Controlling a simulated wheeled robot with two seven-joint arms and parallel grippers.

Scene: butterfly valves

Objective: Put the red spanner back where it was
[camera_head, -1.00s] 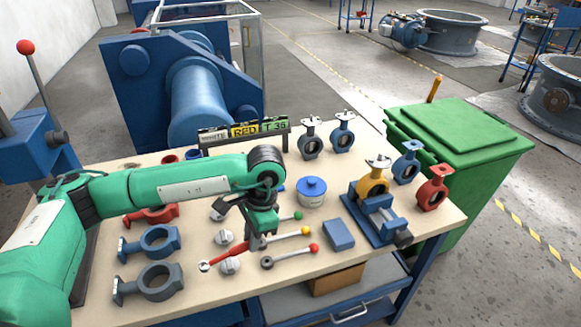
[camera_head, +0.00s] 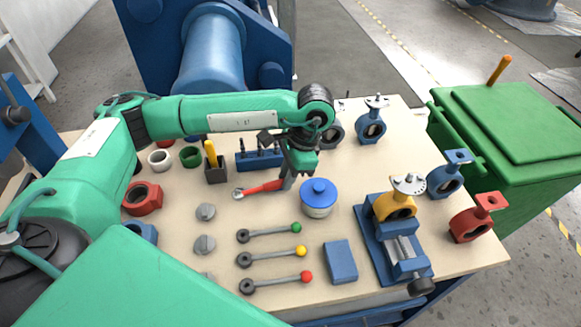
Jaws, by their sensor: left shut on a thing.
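The red spanner (camera_head: 262,188) has a red handle and a silver ring end that points left. My left gripper (camera_head: 287,181) points down and is shut on the handle near its right end. The spanner lies roughly level, between a blue holder (camera_head: 259,160) and the lever with the green knob (camera_head: 270,232). I cannot tell whether it touches the table (camera_head: 345,200) or hangs just above it. My right gripper is not in view.
A white tin with a blue lid (camera_head: 318,197) stands close to the right of the gripper. Levers with yellow (camera_head: 271,257) and red knobs (camera_head: 275,282) lie in front. A blue vise (camera_head: 400,250) holds a yellow valve (camera_head: 395,205). A yellow-handled tool stands in a dark holder (camera_head: 215,170).

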